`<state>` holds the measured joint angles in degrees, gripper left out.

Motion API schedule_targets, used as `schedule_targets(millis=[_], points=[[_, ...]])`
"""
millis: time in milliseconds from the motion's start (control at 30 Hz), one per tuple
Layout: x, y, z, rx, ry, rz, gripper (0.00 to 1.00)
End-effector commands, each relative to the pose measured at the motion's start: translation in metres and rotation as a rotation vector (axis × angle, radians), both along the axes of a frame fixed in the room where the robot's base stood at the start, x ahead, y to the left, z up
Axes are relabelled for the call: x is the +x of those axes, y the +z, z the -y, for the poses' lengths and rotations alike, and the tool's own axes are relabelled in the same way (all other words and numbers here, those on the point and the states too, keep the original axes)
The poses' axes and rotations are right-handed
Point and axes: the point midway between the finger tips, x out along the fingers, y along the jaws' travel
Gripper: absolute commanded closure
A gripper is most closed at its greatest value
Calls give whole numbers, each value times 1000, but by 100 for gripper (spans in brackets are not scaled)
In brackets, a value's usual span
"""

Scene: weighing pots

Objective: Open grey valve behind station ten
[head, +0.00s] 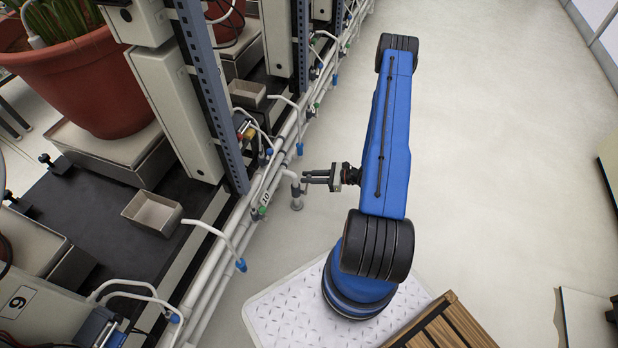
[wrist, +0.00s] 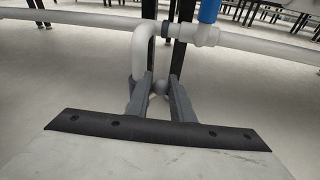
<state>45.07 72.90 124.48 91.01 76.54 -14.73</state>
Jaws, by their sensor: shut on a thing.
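My gripper (head: 310,178) reaches left from my blue arm to the pipes beside the rack post, near a tag marked 10 (head: 265,198). The grey valve (head: 297,202) stands at the end of a short bent pipe just left of the fingertips. In the wrist view my gripper (wrist: 160,84) has its two grey fingers shut on a small rounded grey part of the valve (wrist: 158,87). A white bent pipe (wrist: 140,48) rises behind the left finger. The fingers hide part of the valve, and how far it is turned cannot be told.
White pipes (head: 215,262) run along the rack, with blue-tipped hoses (head: 240,264) sticking out. A terracotta pot (head: 100,85) stands on a scale at left. A wooden slatted thing (head: 440,325) is at the bottom right.

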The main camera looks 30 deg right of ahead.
Motion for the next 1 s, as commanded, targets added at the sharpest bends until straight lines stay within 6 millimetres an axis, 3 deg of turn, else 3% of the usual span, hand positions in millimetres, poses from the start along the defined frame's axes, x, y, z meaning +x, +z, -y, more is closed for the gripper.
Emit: schedule_targets(millis=[133,167,200,233,667,1000], points=[[0,-1,1,-2,-2,-1,100],[0,-1,1,-2,-2,-1,74],[0,-1,1,-1,-1,-2,65],[0,-1,1,-1,-1,-2,63],[-5,1,6,1,-1,-1,63],[-36,12,42,0,-3,0,63]])
